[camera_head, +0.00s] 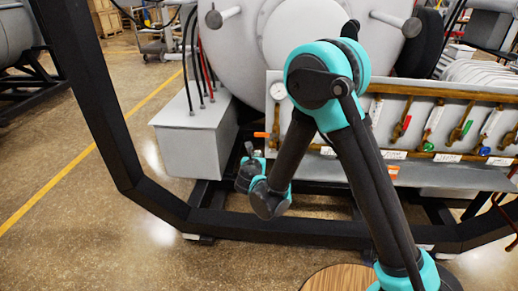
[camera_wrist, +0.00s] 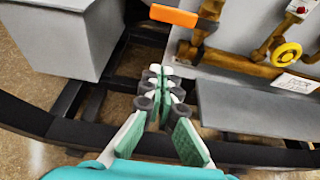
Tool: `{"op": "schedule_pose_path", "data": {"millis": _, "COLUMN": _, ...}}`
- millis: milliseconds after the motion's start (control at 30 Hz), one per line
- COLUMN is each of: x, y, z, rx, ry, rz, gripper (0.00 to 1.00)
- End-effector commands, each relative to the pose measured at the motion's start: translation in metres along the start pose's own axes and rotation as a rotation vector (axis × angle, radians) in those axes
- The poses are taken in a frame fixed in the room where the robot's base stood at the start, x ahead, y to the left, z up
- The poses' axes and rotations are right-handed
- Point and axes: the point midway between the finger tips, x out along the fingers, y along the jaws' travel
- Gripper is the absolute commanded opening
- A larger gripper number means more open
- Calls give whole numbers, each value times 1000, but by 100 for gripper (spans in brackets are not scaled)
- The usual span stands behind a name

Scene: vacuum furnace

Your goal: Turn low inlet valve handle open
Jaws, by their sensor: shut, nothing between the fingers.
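An orange lever handle (camera_wrist: 174,15) shows near the top centre of the wrist view, sideways above the fingers. It is joined at its right to a brass valve and pipe. In the head view the orange handle (camera_head: 260,134) is a small bar at the left end of the valve panel. My gripper (camera_wrist: 160,72) is shut and empty, its fingertips pointing toward the panel, just below the orange handle and apart from it in the picture. In the head view my gripper (camera_head: 248,148) is small, just below and left of the handle, and partly hidden by my wrist.
A grey box (camera_head: 189,138) with cables stands left of the panel. A pressure gauge (camera_head: 278,91) and several brass valves with coloured handles line the panel. A yellow handwheel (camera_wrist: 286,54) is right of the orange handle. A black frame bar (camera_head: 290,229) crosses in front at floor level.

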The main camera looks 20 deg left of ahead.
Motion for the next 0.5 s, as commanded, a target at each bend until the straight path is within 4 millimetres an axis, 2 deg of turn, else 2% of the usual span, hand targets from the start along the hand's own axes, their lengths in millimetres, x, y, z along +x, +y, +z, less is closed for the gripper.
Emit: {"op": "schedule_pose_path", "data": {"millis": 500, "x": 88, "y": -1, "z": 0, "rx": 2, "ry": 0, "rz": -2, "gripper": 0}}
